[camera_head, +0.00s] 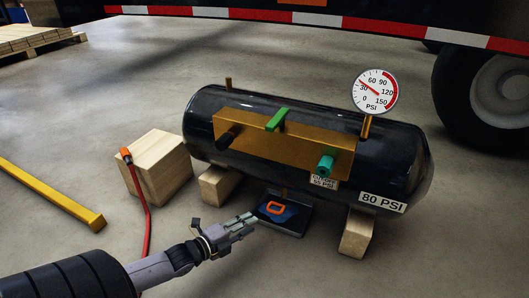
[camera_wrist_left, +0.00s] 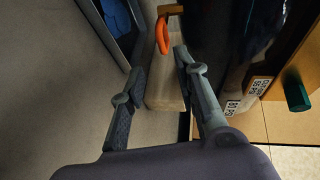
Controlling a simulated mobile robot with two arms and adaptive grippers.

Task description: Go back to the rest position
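My left gripper (camera_head: 252,220) comes in from the lower left in the head view. It is close to the floor, in front of the black air tank (camera_head: 400,160) and just left of the orange ring (camera_head: 275,209). In the left wrist view its two fingers (camera_wrist_left: 158,65) are apart with nothing held between them. The orange ring (camera_wrist_left: 163,36) shows there beyond the fingertips, on a brass-coloured piece at the tank's underside. My right gripper is in neither view.
The tank rests on wooden blocks (camera_head: 357,232), above a dark tray (camera_head: 296,226). A green lever (camera_head: 277,119), teal knob (camera_head: 326,164) and pressure gauge (camera_head: 376,91) are on it. A wooden box (camera_head: 158,165) with a red hose (camera_head: 146,225) stands left. A yellow bar (camera_head: 50,195) lies further left.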

